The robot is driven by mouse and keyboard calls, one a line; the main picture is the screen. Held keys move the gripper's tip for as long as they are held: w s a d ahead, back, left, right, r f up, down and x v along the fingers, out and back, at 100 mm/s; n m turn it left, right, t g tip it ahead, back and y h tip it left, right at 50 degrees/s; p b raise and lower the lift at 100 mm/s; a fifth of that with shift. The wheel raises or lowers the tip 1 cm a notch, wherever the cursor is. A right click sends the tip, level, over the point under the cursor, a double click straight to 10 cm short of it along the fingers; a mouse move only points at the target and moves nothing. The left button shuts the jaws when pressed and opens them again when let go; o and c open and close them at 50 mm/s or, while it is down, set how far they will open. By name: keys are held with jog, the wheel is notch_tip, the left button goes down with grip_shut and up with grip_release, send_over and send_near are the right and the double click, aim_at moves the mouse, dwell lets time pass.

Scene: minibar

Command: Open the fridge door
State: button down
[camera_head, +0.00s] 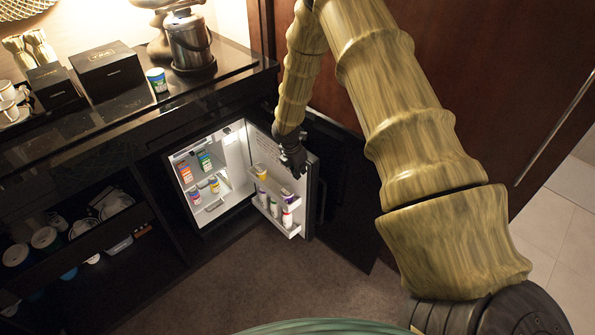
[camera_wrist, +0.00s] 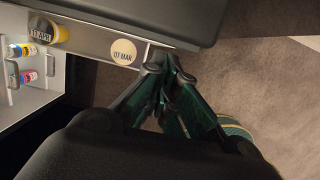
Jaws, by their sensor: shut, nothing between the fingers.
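The fridge (camera_head: 212,172) is built into the low dark cabinet, and its lit white inside shows. The fridge door (camera_head: 309,200) stands well open, swung out to the right, with bottles and jars on its inner shelves. My gripper (camera_head: 296,170) is at the upper part of the door in the head view; whether it touches the door cannot be told. In the wrist view my gripper (camera_wrist: 172,125) is shut and empty, beside the edge of the door (camera_wrist: 150,15). The fridge inside shows at the left of the wrist view.
A dark cabinet door (camera_head: 345,205) stands open behind the fridge door. The counter (camera_head: 150,110) above holds a kettle (camera_head: 188,42), black boxes and cups. Open shelves with crockery are at lower left. The carpet (camera_head: 270,275) in front is clear.

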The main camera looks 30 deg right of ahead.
jog(key=shift+a, duration=0.15)
jog(key=s+a+r, duration=0.1)
jog(key=a+r, duration=0.5)
jog(key=r, duration=0.3)
jog(key=shift+r, duration=0.35)
jog(key=s+a+f+m+y, duration=0.2)
jog(key=s+a+f+m, duration=0.3)
jog(key=s+a+f, duration=0.4)
jog(key=s+a+f+m+y, duration=0.2)
jog(key=s+a+f+m, duration=0.35)
jog(key=s, duration=0.65)
jog(key=s+f+m, duration=0.1)
jog(key=s+m, duration=0.4)
jog(key=s, duration=0.5)
jog(key=s+a+f+m+h+p, duration=0.1)
jog(key=s+m, duration=0.4)
jog(key=s, duration=0.5)
jog(key=shift+s+f, duration=0.3)
jog(key=shift+f, duration=0.5)
